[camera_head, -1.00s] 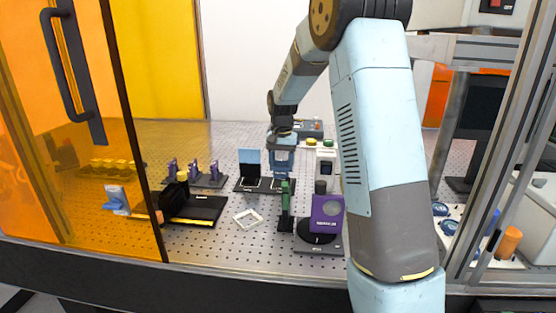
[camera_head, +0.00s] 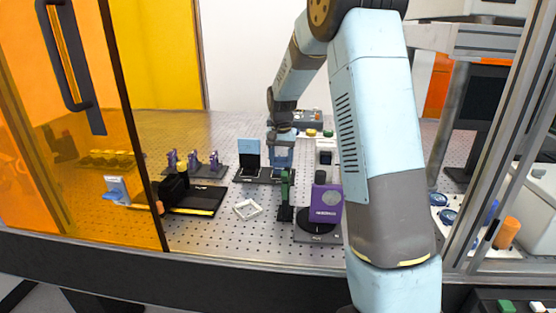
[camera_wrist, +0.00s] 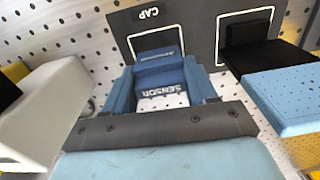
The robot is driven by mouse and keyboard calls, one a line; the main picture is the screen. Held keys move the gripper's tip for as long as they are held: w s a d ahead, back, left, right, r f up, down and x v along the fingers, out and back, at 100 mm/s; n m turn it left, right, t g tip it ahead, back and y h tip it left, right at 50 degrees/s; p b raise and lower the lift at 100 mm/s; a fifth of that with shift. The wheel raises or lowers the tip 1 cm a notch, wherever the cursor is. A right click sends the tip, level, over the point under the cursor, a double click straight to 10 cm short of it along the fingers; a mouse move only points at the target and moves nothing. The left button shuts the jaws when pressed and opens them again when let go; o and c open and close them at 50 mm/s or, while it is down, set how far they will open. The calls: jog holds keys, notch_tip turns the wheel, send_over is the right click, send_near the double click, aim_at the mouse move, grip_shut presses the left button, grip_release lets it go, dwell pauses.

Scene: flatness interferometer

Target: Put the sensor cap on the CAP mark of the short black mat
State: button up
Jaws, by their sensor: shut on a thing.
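The short black mat (camera_head: 244,179) lies near the middle of the perforated table. In the wrist view the mat (camera_wrist: 200,32) shows the CAP lettering and two white outlines. My gripper (camera_head: 282,166) is over the mat's right part. In the wrist view my gripper (camera_wrist: 160,90) is shut on the blue sensor cap (camera_wrist: 155,62), which has upside-down SENSOR lettering. The cap overlaps the outline beside the CAP lettering. Whether its underside touches the mat is hidden.
A light blue panel (camera_head: 249,147) on a black base stands at the mat's left end. A green upright piece (camera_head: 286,190) and a purple block (camera_head: 326,203) stand in front. A white square frame (camera_head: 248,209) lies front left. Purple pieces (camera_head: 194,161) stand behind left.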

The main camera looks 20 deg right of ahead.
jog(key=shift+f, duration=0.3)
jog(key=o, duration=0.9)
jog(key=shift+s+r, duration=0.15)
jog(key=shift+r, duration=3.35)
jog(key=shift+s+r, duration=0.1)
jog(key=shift+r, duration=0.05)
jog(key=s+r+n+t, duration=0.1)
jog(key=s+r, duration=0.3)
jog(key=s, duration=0.5)
jog(key=s+r+n+t, duration=0.15)
jog(key=s+r, duration=0.25)
jog(key=s, duration=0.5)
jog(key=s+r+n+t, duration=0.1)
jog(key=s+r+t, duration=0.1)
jog(key=s+r, duration=0.5)
jog(key=shift+n+t, duration=0.55)
jog(key=shift+n, duration=0.1)
jog(key=s+f, duration=0.1)
jog(key=s, duration=0.3)
jog(key=s+f, duration=0.2)
jog(key=s, duration=0.2)
jog(key=s+a+f, duration=0.1)
jog(key=s, duration=0.3)
jog(key=shift+s+f, duration=0.2)
jog(key=shift+s, duration=0.15)
